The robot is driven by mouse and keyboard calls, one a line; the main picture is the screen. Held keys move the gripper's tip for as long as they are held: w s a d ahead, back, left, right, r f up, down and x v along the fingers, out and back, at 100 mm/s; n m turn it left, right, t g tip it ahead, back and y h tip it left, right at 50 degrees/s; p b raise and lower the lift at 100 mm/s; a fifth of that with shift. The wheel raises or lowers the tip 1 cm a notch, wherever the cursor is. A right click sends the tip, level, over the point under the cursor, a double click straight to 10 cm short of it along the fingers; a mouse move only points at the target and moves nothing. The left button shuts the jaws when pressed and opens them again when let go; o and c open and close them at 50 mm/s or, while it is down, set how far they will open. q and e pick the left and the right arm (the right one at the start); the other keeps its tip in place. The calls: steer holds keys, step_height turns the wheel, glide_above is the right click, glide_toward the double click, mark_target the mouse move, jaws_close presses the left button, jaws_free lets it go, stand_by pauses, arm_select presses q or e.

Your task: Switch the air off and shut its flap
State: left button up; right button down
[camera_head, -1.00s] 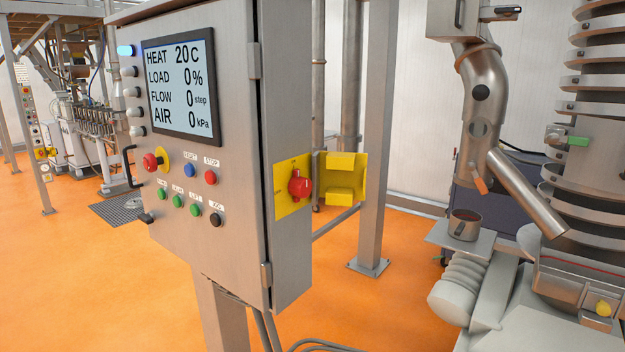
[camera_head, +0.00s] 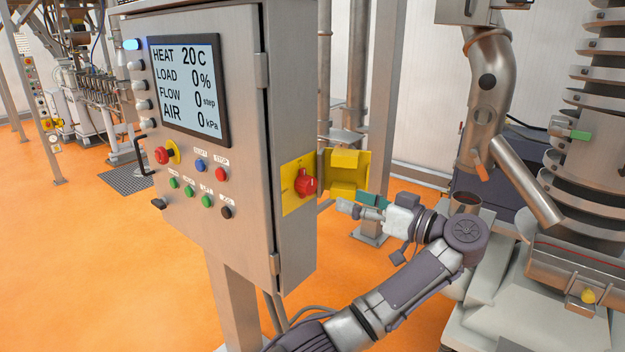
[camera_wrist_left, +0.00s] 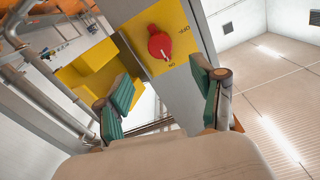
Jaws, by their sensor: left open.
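The red air knob (camera_head: 306,183) sits on a yellow plate on the cabinet's right side. In the left wrist view the knob (camera_wrist_left: 159,44) has its pale mark towards ON; OFF is lettered to one side. The yellow flap (camera_head: 345,165), with raised blocks, stands swung open beside the plate, leaving the knob uncovered. The flap also shows in the left wrist view (camera_wrist_left: 95,58). My left gripper (camera_head: 356,203) is open and empty, just below the flap and right of the knob. In its wrist view the green-padded fingers (camera_wrist_left: 163,97) are spread below the knob, touching nothing I can make out.
The grey cabinet (camera_head: 240,226) carries a screen (camera_head: 188,90) reading AIR 0 kPa, and several buttons. A metal post (camera_head: 385,90) stands behind the flap.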

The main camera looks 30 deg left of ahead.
mark_target(312, 186)
arm_select(q)
steer(key=a+p, duration=0.1)
steer(key=a, duration=0.2)
steer(key=a+p, duration=0.1)
steer(key=a, duration=0.2)
steer(key=a+p, duration=0.2)
steer(key=a, duration=0.2)
steer(key=shift+w+r, duration=0.15)
steer(key=shift+w, duration=0.2)
steer(key=shift+w+a, duration=0.1)
steer(key=shift+a, duration=0.45)
steer(key=c, duration=1.1)
steer(key=shift+c, duration=0.2)
